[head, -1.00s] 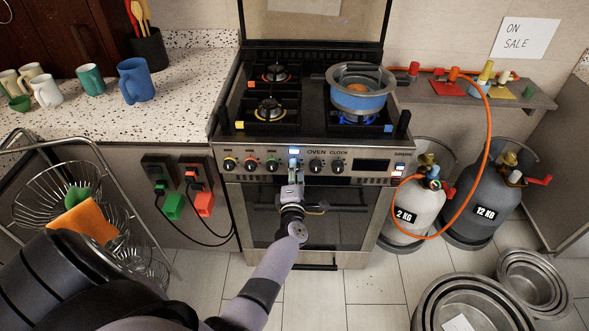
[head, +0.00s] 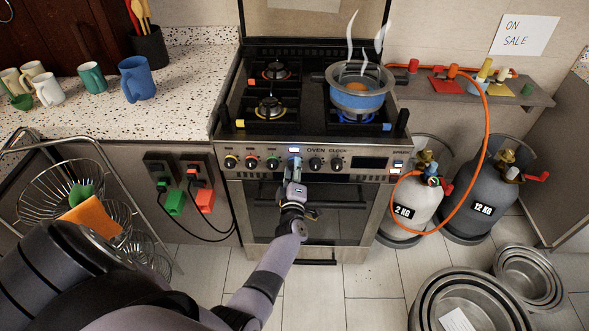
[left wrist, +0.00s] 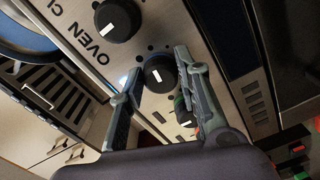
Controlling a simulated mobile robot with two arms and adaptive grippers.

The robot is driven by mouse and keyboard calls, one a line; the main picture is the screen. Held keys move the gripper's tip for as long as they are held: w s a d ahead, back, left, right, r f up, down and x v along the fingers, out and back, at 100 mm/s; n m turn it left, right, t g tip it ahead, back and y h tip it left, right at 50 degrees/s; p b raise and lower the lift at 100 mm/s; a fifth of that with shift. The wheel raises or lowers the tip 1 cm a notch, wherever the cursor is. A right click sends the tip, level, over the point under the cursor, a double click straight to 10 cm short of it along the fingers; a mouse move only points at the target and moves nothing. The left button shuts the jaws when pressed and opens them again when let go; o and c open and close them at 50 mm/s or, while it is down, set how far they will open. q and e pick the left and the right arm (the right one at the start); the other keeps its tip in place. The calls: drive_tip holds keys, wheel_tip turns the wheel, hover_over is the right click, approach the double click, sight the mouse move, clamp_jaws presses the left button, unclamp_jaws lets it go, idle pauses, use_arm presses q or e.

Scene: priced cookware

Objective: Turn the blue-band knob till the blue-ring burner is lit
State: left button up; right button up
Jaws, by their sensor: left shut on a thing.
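The blue-band knob (head: 295,152) is on the stove's front panel, mostly hidden by my left gripper (head: 295,170). In the left wrist view the black, white-marked knob (left wrist: 159,74) sits between the two fingers of my left gripper (left wrist: 157,66), which is shut on it. Its blue band is hard to make out there. The blue-ring burner (head: 356,119) is at the stove's front right, under a grey pot with a blue band (head: 358,101). Blue flame glows under the pot, and white steam (head: 350,38) rises above it. My right gripper is not in view.
Yellow, red and green-band knobs (head: 273,163) are left of my gripper; the oven knob (head: 315,164) is close on its right. The oven door handle lies below. Gas cylinders (head: 412,205) and an orange hose (head: 487,125) stand right of the stove.

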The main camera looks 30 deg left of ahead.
use_arm(q)
drive_tip(key=shift+f, duration=0.1)
drive_tip(key=o, duration=0.9)
drive_tip(key=shift+c, duration=0.2)
